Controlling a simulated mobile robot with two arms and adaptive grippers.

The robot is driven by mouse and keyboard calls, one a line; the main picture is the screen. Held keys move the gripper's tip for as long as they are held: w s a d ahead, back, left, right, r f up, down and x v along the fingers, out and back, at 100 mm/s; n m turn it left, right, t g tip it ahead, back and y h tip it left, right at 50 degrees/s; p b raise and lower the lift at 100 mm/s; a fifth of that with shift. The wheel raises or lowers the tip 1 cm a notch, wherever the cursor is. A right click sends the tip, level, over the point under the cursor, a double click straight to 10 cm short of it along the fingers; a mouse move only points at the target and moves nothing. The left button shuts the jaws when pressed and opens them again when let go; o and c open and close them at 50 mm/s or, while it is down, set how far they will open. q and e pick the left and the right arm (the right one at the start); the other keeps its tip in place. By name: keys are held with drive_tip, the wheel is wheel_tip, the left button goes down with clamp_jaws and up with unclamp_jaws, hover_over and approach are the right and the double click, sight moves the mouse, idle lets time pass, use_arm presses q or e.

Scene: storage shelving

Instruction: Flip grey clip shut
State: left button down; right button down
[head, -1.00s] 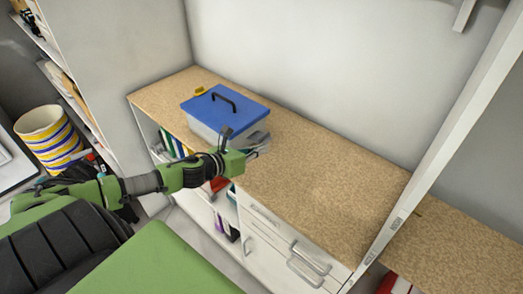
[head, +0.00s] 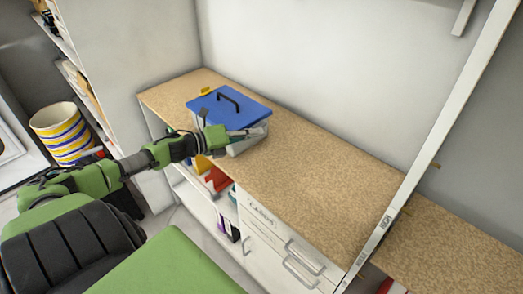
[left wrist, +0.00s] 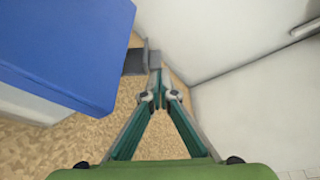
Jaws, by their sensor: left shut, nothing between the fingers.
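A clear box with a blue lid (head: 228,105) and a black handle stands on the cork-topped counter. In the left wrist view the blue lid (left wrist: 65,45) fills the upper left. The grey clip (left wrist: 134,62) sticks out from the lid's edge there; in the head view it is small at the box's right end, partly hidden by my gripper. My left gripper (head: 249,133) is shut and empty. In the left wrist view its fingertips (left wrist: 157,78) meet right beside the grey clip; I cannot tell whether they touch it.
A yellow clip (head: 205,91) is at the box's far left end. The counter (head: 315,180) is clear to the right of the box. Walls stand behind and left; a white post (head: 420,165) rises at the right. Open shelves and drawers (head: 290,250) are below.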

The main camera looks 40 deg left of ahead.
use_arm(q)
drive_tip(key=shift+a+r+n+h+b, duration=0.45)
drive_tip(key=shift+a+n, duration=0.25)
drive_tip(key=shift+n, duration=0.3)
use_arm(e)
drive_tip(key=shift+d+f, duration=0.45)
drive_tip(key=shift+d, duration=0.15)
use_arm(q)
drive_tip(key=shift+r, duration=0.1)
